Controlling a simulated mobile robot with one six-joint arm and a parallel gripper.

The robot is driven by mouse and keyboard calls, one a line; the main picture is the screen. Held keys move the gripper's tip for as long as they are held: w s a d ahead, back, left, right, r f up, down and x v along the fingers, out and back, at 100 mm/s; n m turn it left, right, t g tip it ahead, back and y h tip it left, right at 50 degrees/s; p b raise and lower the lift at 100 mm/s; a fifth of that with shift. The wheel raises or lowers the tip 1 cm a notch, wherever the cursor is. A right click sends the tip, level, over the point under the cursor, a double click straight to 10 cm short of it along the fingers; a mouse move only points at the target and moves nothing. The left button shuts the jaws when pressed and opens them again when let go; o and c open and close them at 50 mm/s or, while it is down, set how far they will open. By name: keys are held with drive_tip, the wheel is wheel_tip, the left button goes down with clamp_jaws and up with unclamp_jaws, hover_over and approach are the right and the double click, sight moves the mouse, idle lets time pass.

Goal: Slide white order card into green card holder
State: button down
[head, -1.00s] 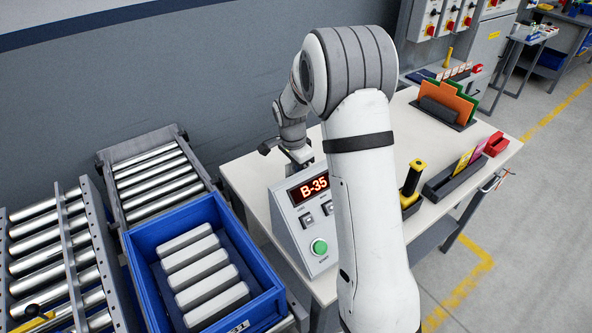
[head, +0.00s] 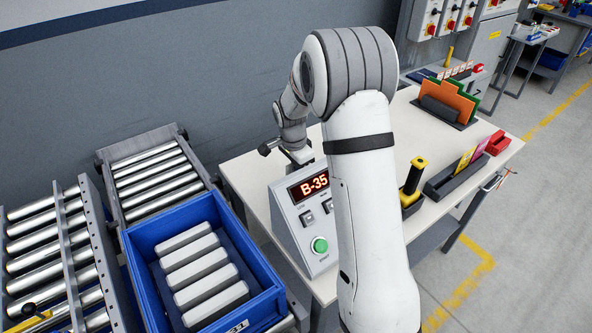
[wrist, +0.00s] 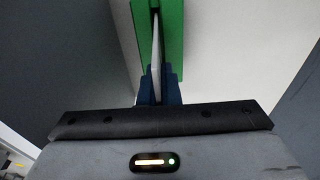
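In the wrist view my gripper (wrist: 157,76) has its two dark blue fingers close together around a thin white card (wrist: 156,45), seen nearly edge-on. The card extends upward from the fingertips in front of the green card holder (wrist: 174,42). The card's far end overlaps the dark gap of the green holder in the picture. I cannot tell how deep it sits in there. In the head view my arm covers the gripper, the card and the green holder.
A sloped console (head: 291,216) with a "B-35" display stands on the pale table (head: 408,136). A blue bin (head: 139,261) of pale bars is at the left, beside the rollers (head: 156,172).

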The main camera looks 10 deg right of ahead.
drive_tip(key=shift+f+b, duration=1.15)
drive_tip(key=shift+f, duration=0.25)
drive_tip(key=c, duration=1.2)
unclamp_jaws()
drive_tip(key=shift+o, duration=0.2)
drive_tip(key=shift+r, duration=0.1)
wheel_tip(320, 180, up, 8)
drive_tip(key=p, duration=0.4)
drive_tip(key=shift+w, duration=0.1)
